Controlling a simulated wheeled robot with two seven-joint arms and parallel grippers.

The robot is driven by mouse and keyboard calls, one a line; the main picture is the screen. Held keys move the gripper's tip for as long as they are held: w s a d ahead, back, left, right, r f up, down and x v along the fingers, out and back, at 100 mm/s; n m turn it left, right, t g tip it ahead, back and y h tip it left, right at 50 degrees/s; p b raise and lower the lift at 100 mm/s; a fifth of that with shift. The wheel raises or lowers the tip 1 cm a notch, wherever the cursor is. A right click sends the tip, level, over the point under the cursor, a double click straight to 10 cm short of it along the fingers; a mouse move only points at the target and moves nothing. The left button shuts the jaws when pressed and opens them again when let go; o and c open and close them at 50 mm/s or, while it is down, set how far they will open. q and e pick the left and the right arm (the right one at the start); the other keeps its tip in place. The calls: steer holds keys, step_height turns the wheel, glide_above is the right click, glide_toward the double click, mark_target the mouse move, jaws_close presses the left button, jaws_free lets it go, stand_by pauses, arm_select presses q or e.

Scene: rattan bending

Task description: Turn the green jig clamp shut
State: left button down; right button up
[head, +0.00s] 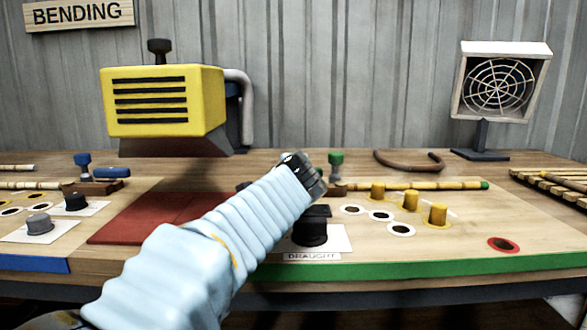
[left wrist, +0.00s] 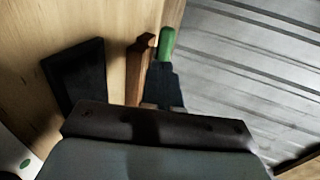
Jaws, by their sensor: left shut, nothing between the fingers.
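The green jig clamp (head: 336,158) has a green knob on a post, standing on a brown wooden block at mid-table. A yellow bamboo pole (head: 400,186) with a green tip runs right from that block. My left gripper (head: 318,187) is shut and empty, just left of the clamp in the head view; any contact is unclear. In the left wrist view the green clamp (left wrist: 167,40) shows as a green end just beyond the dark parts in front of my wrist. The brown block (left wrist: 137,65) is beside it. My right gripper is not in view.
A black knob (head: 309,232) on a white plate labelled DRAUGHT is below my gripper. Yellow pegs (head: 438,215) stand right of the clamp. A red mat (head: 130,220) lies left, under a yellow vented hood (head: 165,100). A caged fan (head: 497,85) stands back right.

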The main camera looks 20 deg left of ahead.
arm_select(q)
steer(key=p+x, duration=0.1)
steer(key=x, duration=0.4)
steer(key=r+p+x, duration=0.1)
steer(key=x, duration=0.1)
steer(key=shift+w+a+p, duration=0.15)
steer(key=shift+w+p, duration=0.2)
steer(key=shift+w, duration=0.1)
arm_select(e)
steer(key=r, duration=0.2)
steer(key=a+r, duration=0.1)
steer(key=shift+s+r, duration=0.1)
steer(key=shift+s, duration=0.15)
